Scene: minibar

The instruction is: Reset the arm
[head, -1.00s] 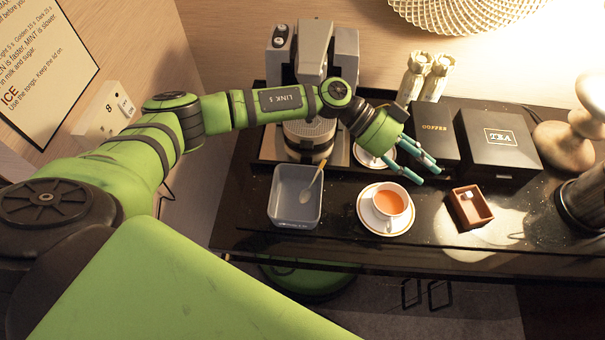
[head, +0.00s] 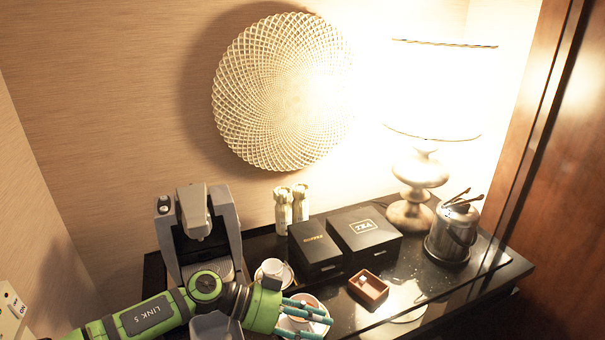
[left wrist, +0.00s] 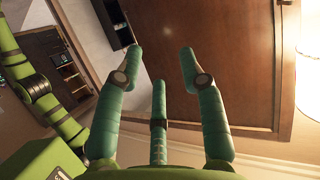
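My left arm comes in from the lower left of the head view. Its gripper (head: 306,312) is in front of the cup of tea and its saucer (head: 322,322), hiding part of them. In the left wrist view the green fingers (left wrist: 160,75) are spread apart with nothing between them, and a brown wooden panel (left wrist: 225,60) shows beyond. My right gripper is not in either view.
The black counter holds a coffee machine (head: 190,222), a white cup (head: 272,268), two dark boxes (head: 316,250) (head: 364,234), a small brown tray (head: 368,288), a lamp (head: 420,172) and a metal ice bucket (head: 450,238). A round woven wall piece (head: 270,95) hangs behind.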

